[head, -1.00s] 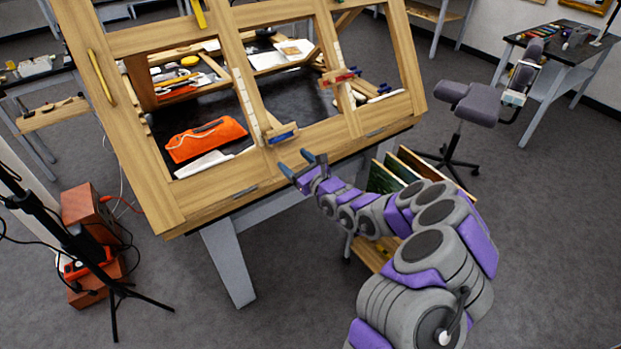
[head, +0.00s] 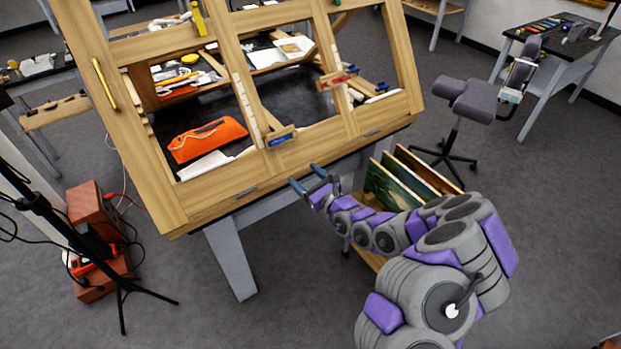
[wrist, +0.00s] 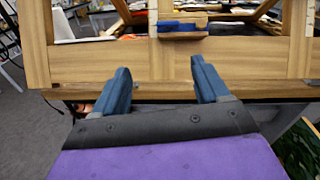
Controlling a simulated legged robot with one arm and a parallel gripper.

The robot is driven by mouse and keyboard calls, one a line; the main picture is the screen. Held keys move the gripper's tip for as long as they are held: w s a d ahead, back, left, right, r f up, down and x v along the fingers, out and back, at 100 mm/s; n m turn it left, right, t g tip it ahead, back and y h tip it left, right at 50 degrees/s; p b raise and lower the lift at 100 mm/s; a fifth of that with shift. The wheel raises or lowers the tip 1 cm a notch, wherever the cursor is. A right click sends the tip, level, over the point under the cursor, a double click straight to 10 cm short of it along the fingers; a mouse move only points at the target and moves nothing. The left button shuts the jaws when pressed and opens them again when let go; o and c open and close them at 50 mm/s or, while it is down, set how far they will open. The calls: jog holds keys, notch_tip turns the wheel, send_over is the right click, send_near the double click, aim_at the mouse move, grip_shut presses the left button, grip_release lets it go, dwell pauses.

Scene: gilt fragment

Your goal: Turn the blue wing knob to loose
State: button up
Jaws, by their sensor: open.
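A blue part (head: 282,138), which looks like the blue wing knob, sits on a wooden block at the lower rail of the wooden frame, near the foot of a pale, marked upright strip. It also shows in the wrist view (wrist: 181,26), above and beyond my fingertips. Its exact shape and turn angle are too small to tell. My gripper (head: 307,178) is open and empty, in front of and below the lower rail, apart from the blue part. In the wrist view my two blue fingers (wrist: 160,70) stand wide apart, pointing at the rail.
A similar red part (head: 337,78) sits on a crossbar further right. An orange pouch (head: 208,138) lies behind the frame opening. Canvases (head: 400,182) stand under the frame, beside my arm. A stool (head: 468,100) stands right; a black tripod (head: 120,285) stands left.

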jog(key=shift+s+d+p, duration=0.2)
jog(key=shift+s+p, duration=0.25)
jog(key=shift+s, duration=0.05)
jog(key=shift+s+d+p, duration=0.15)
jog(key=shift+s+p, duration=0.3)
jog(key=shift+s, duration=0.05)
jog(key=shift+d+p, duration=0.1)
jog(key=shift+p, duration=0.25)
jog(key=p+v, duration=0.3)
jog(key=v, duration=1.4)
jog(key=shift+s+d+f, duration=0.15)
